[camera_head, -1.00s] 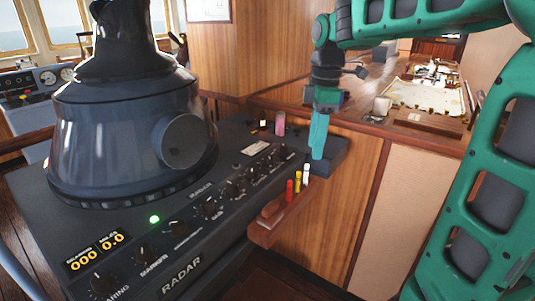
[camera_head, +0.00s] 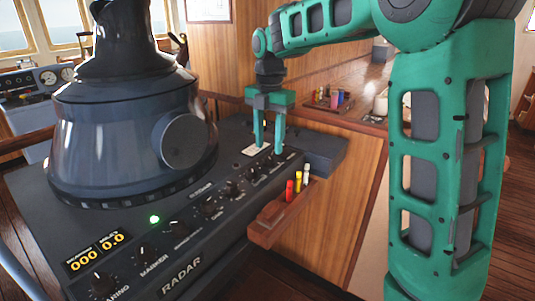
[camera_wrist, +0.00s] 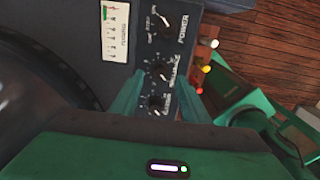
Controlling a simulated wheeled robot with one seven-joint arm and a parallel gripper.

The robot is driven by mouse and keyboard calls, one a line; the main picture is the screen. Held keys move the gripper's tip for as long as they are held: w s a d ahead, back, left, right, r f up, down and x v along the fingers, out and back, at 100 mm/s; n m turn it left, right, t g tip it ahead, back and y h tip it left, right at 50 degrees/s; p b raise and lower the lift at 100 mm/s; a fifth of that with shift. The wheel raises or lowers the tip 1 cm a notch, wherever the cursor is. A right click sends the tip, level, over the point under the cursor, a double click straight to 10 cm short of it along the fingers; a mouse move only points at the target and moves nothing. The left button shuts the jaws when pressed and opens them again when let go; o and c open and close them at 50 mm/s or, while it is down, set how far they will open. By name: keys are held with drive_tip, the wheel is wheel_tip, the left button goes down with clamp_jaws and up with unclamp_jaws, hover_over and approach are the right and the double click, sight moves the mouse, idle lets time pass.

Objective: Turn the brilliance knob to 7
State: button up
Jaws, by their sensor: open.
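The brilliance knob (camera_wrist: 160,71) is a dark round knob with a lettered scale beside it. In the wrist view it lies between the power knob (camera_wrist: 160,24) and another dark knob (camera_wrist: 155,102). My gripper (camera_wrist: 163,78) is open, pointing down at the panel, with one finger on each side of the brilliance knob; I cannot tell whether they touch it. The knob's exact pointer setting is too small to read. In the head view my gripper (camera_head: 268,149) is at the far end of the knob row on the radar console (camera_head: 225,215).
The radar's large dark housing (camera_head: 125,130) stands left of the knobs. A wooden ledge (camera_head: 275,220) with red, yellow and white markers (camera_head: 297,183) juts from the console's right side. A white label plate (camera_wrist: 116,30) lies beside the power knob.

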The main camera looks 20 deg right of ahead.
sight(269, 156)
drive_tip(key=shift+f, duration=2.05)
drive_tip(key=c, duration=1.1)
drive_tip(key=shift+o, duration=0.2)
